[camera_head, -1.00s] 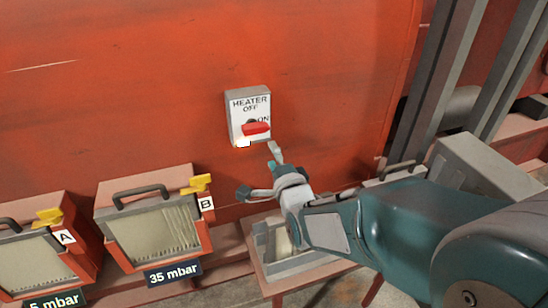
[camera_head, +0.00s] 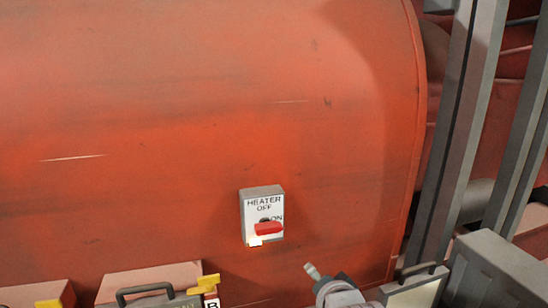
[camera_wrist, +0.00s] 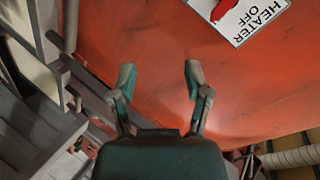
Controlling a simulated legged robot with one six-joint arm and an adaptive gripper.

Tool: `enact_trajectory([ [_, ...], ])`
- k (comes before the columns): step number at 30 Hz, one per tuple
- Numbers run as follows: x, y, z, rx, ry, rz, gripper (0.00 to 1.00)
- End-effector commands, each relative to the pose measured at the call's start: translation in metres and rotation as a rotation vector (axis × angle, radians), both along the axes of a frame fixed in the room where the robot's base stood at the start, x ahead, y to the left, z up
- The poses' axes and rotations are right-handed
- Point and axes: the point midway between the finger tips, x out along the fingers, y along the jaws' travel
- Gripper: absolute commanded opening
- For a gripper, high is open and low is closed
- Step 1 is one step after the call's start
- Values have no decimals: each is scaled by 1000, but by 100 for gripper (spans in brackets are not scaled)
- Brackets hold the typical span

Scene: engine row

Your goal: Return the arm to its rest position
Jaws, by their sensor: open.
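My gripper (camera_head: 314,272) shows at the bottom of the head view, below and to the right of the heater switch (camera_head: 261,202), and apart from it. In the wrist view my gripper (camera_wrist: 160,75) has its two fingers spread, with nothing between them. The heater switch is a pale box on the red wall with the words HEATER, OFF and ON. Its red handle (camera_head: 268,228) lies about level beside ON. A bright white spot shows at the box's lower left corner. The wrist view cuts the switch off at the top right. Most of my arm is outside the head view.
The large red casing (camera_head: 200,120) fills the background. Grey upright posts (camera_head: 455,130) stand at the right. A box with a dark handle and a yellow lever (camera_head: 205,284), marked B, is cut off at the bottom left. A grey box (camera_head: 495,275) sits at the lower right.

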Motion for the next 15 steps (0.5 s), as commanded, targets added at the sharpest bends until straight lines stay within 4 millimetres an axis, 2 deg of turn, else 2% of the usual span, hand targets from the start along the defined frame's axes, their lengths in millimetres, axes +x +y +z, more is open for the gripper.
enact_trajectory([
  [6, -55, -32, 1, -329, 188, 117, 63],
  [15, -147, -60, -2, -666, 453, 395, 63],
])
